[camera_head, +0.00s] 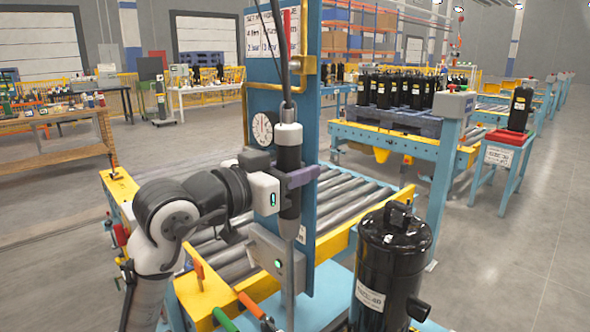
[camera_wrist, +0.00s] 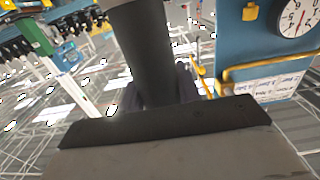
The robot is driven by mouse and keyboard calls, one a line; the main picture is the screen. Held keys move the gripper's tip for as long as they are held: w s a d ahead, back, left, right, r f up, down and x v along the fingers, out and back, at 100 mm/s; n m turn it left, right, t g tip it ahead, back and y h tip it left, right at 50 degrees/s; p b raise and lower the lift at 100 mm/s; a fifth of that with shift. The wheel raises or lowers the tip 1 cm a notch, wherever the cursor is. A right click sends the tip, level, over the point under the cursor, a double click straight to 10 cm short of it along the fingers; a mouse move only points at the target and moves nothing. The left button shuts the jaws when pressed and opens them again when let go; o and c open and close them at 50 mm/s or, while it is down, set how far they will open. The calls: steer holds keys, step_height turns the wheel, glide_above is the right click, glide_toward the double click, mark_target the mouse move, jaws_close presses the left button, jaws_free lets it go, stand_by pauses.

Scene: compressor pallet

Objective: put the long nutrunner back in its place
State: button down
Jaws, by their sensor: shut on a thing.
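The long nutrunner (camera_head: 289,152) is a dark upright cylinder with a pale collar, a cable above and a long thin shaft below. It hangs in front of the blue post (camera_head: 313,120). My gripper (camera_head: 298,178) is shut around its body. In the wrist view, the nutrunner's dark body (camera_wrist: 146,50) stands between my gripper's fingers (camera_wrist: 160,92). A yellow bracket (camera_head: 303,65) is fixed on the post above my gripper; it also shows in the wrist view (camera_wrist: 228,78). I cannot tell which fixture is the nutrunner's place. The shaft's lower tip is hard to make out.
A black compressor (camera_head: 385,265) stands at the front right, close to the post. A grey box (camera_head: 275,260) with a green light sits low on the post. A roller conveyor (camera_head: 345,200) runs behind. Orange-handled (camera_head: 252,304) and green-handled (camera_head: 224,319) tools are at the front.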

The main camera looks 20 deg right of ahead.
mark_target(295, 190)
steer(key=shift+f+b, duration=1.15)
steer(key=shift+f, duration=0.4)
stand_by(0.4)
steer(key=c, duration=1.1)
jaws_free()
steer(key=shift+o, duration=1)
steer(key=shift+f, duration=0.15)
steer(key=b+v, duration=0.2)
steer(key=v, duration=1.2)
